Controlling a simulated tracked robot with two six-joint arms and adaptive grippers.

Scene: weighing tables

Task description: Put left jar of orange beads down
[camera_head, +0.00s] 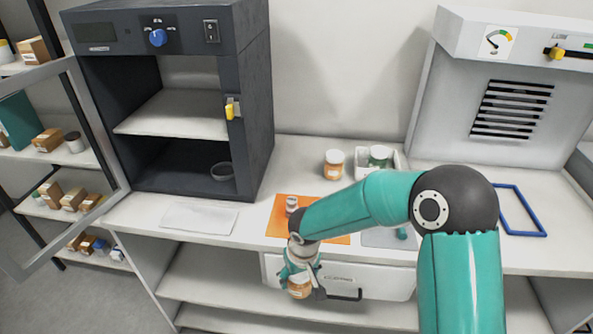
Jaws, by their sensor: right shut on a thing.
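My right gripper (300,269) reaches down in front of the table's front edge. It is shut on a jar of orange beads (299,290), which hangs below the tabletop level in the picture, near the white drawer front. The fingers hide its upper part. A second jar with orange contents and a pale lid (334,164) stands upright at the back of the table. An orange mat (276,220) lies near the front edge, partly covered by my arm. A small white-lidded jar (292,204) stands on it. My left gripper is not in view.
A dark open cabinet (257,110) stands at left, its glass door swung out. A white tray (398,161) holds a green-lidded jar (379,154). A grey mat (376,238) lies right of the orange one. A white sheet (199,218) and blue frame (519,232) lie flat.

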